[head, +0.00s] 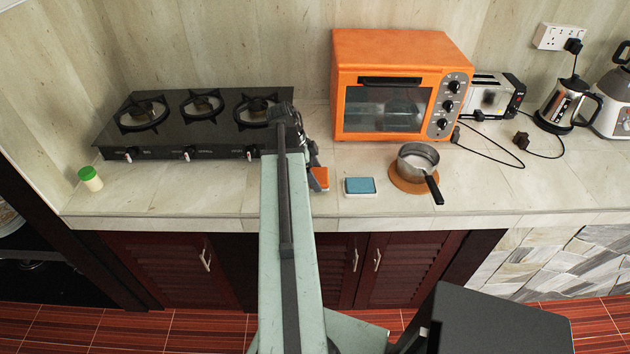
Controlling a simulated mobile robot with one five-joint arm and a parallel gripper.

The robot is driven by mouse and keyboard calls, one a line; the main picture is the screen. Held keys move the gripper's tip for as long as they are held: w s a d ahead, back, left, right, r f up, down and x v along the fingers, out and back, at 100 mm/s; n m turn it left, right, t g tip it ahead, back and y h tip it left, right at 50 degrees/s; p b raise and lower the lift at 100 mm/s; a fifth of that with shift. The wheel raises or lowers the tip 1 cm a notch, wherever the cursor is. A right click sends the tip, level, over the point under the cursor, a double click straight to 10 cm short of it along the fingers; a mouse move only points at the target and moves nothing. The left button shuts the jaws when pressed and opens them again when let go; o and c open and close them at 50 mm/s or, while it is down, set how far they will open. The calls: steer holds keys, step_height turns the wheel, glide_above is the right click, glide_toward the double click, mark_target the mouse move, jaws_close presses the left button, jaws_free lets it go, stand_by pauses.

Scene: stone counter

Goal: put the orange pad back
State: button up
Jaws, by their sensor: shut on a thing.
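A small orange pad (320,179) with a grey upper part shows at the end of my arm, just right of it, over the counter between the stove and the small blue pad. My gripper (315,170) is shut on the orange pad, and the arm hides part of the gripper. I cannot tell whether the orange pad touches the counter. A blue pad (360,185) lies on a thin white base near the counter's front edge, right of the orange pad and apart from it.
A saucepan (417,160) stands on a round orange mat (398,180), its handle toward the front. An orange oven (395,85) is behind. A black stove (190,122) and a green-capped jar (90,178) are left. A toaster (490,97) and kettle (562,105) stand right. Counter (510,190) is clear at front right.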

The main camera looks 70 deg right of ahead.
step_height(320, 180, down, 4)
steer(key=b, duration=0.2)
steer(key=shift+b, duration=0.4)
steer(key=shift+r, duration=0.3)
steer(key=shift+f, duration=0.2)
steer(key=o, duration=1.2)
steer(key=shift+c, duration=0.2)
steer(key=shift+r, duration=0.15)
